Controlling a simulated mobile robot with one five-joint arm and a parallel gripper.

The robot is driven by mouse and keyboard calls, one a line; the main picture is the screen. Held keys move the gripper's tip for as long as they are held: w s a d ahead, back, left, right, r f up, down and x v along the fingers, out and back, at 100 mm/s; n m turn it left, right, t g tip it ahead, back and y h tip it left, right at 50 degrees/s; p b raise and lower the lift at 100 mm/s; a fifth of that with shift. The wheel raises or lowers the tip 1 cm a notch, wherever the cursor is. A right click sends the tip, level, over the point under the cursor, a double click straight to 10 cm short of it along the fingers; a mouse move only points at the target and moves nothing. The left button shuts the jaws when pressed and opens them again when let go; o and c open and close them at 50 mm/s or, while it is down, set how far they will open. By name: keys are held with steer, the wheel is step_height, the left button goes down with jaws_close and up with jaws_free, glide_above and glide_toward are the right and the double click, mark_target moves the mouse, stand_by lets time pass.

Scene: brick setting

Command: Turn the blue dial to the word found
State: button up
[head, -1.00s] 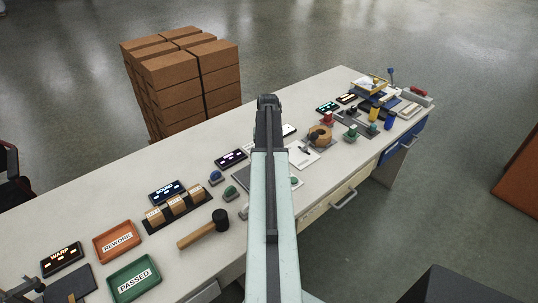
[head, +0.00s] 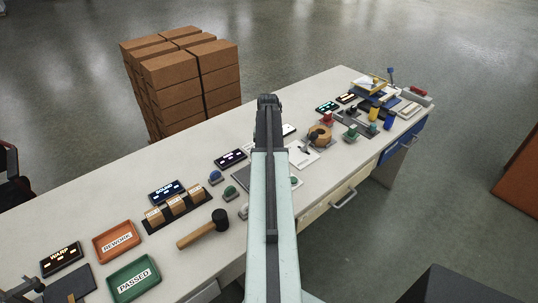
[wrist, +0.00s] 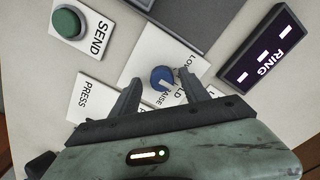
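The blue dial (wrist: 162,78) shows in the wrist view on a white plate (wrist: 148,52) with words around it. A pale mark is on the dial's lower right side, near "RAISE". My gripper (wrist: 162,92) is open, with one finger on each side of the dial. I cannot tell whether either finger touches it. In the head view my gripper (head: 267,100) is seen from behind, and my arm hides the dial.
A green button marked "SEND" (wrist: 69,23) is at upper left in the wrist view, with a "PRESS" plate (wrist: 93,99) below it. A dark "RING" display (wrist: 262,48) is at right. In the head view, a mallet (head: 205,230) and trays marked "REWORK" (head: 117,241) and "PASSED" (head: 133,279) lie leftward.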

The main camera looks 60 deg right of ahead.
step_height(320, 180, up, 8)
steer(key=p, duration=0.8)
steer(key=shift+f, duration=0.1)
steer(key=shift+w, duration=0.1)
